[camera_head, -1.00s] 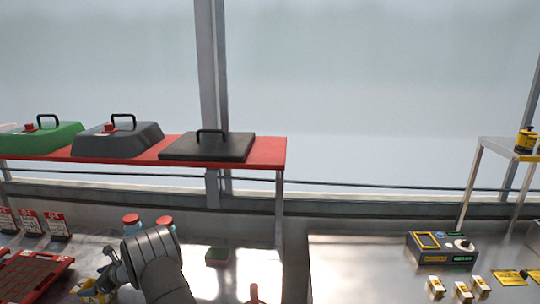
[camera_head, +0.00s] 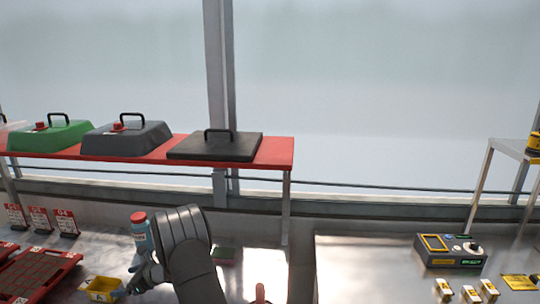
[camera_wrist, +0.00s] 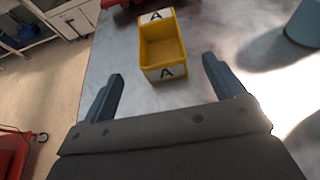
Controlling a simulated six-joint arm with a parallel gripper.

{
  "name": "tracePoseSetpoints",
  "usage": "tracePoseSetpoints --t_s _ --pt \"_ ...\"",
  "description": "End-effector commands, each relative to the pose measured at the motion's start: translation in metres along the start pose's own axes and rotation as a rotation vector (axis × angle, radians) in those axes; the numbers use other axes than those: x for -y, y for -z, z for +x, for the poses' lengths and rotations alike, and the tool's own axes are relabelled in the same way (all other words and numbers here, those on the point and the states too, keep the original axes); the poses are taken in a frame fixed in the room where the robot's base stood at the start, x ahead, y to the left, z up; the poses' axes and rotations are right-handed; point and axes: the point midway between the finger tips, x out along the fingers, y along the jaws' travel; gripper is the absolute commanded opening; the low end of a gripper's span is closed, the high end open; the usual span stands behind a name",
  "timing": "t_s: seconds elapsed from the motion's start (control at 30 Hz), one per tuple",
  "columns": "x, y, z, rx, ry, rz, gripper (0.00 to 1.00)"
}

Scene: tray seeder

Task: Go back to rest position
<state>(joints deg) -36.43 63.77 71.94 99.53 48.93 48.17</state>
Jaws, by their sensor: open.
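My gripper (camera_wrist: 164,85) is open and empty in the wrist view, its two dark fingers spread apart above the steel bench. A yellow bin (camera_wrist: 162,47) marked "A" lies just beyond the fingertips and is not between them. In the head view my gripper (camera_head: 138,283) is low at the left, right beside the yellow bin (camera_head: 102,289). My own arm hides part of the bench there.
A blue bottle with a red cap (camera_head: 142,232) stands behind my arm. Red trays (camera_head: 45,272) and numbered cards (camera_head: 40,221) are at left. A red shelf (camera_head: 275,152) holds lidded covers. A device (camera_head: 450,250) sits at right.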

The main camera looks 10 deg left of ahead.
Motion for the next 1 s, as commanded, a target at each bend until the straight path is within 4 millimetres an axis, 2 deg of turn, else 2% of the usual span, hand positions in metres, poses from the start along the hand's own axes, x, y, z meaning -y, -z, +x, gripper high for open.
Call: tracePoseSetpoints --t_s 0.07,0.2,0.4,0.7,0.73,0.9,1.0 --pt "0.001 0.0 -0.018 0.0 0.002 0.001 0.87" --pt "-0.001 0.001 0.016 -0.001 -0.003 -0.001 0.87" --pt "-0.001 0.001 0.056 -0.001 -0.002 -0.001 0.87" --pt "-0.001 0.005 0.109 -0.003 0.0 0.0 0.87" --pt "0.001 -0.008 0.103 0.002 0.002 -0.004 0.87" --pt "0.0 -0.04 0.089 0.002 0.001 -0.002 0.87" --pt "0.007 -0.041 0.069 0.001 0.002 0.001 0.87"
